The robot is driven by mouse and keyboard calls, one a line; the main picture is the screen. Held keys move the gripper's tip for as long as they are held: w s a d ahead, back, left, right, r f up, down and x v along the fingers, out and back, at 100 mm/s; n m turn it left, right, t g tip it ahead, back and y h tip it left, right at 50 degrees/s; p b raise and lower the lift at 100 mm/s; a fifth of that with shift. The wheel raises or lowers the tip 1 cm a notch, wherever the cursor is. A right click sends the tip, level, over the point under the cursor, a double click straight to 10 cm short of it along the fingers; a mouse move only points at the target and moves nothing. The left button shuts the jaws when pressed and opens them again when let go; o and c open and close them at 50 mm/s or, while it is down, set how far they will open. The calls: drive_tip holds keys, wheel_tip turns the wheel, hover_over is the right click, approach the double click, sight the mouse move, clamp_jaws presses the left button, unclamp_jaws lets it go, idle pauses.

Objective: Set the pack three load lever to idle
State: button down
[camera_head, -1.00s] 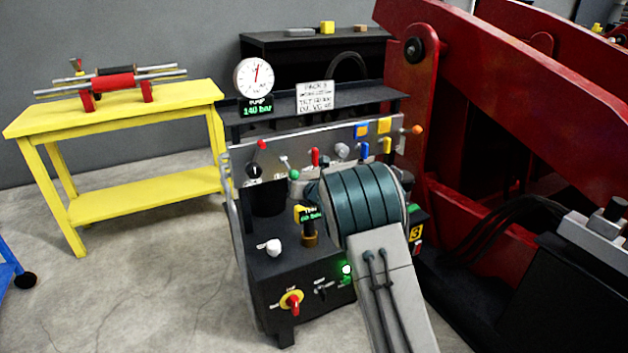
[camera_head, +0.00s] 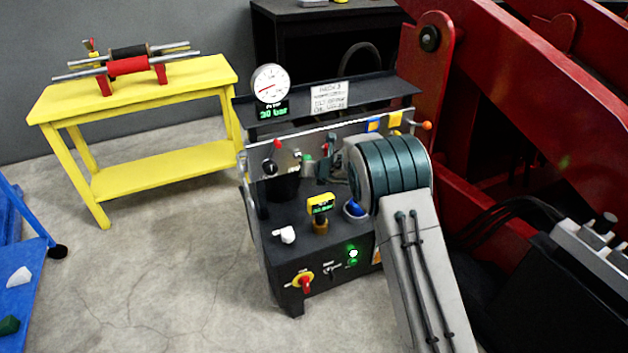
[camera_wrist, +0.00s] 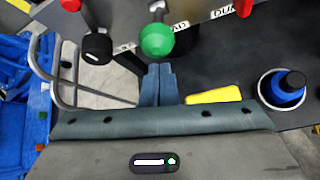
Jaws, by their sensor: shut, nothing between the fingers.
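The pack three console (camera_head: 290,240) stands in the middle of the head view, with a row of levers on its upright panel. A green-knobbed lever (camera_head: 308,160) sits right of a black-knobbed one (camera_head: 268,168). My gripper (camera_wrist: 159,70) is shut and empty, seemingly apart from the knob. In the head view my arm hides part of the panel. The idle mark is not legible.
The pump gauge (camera_head: 270,83) reads 30 bar on its display. A red steel frame (camera_head: 540,100) blocks the right. Floor is clear toward the yellow bench (camera_head: 140,95).

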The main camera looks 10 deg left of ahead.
drive_tip(key=shift+w+r+p, duration=0.2)
drive_tip(key=shift+r+p, duration=0.25)
drive_tip(key=shift+r, duration=0.25)
drive_tip(key=shift+w+a+r, duration=0.1)
drive_tip(key=shift+r, duration=0.4)
drive_tip(key=p+v, duration=0.1)
drive_tip(key=v, duration=0.8)
drive_tip(key=shift+a+r+p, duration=0.15)
drive_tip(key=shift+r+p, duration=0.25)
drive_tip(key=shift+r, duration=0.1)
drive_tip(key=shift+w, duration=0.15)
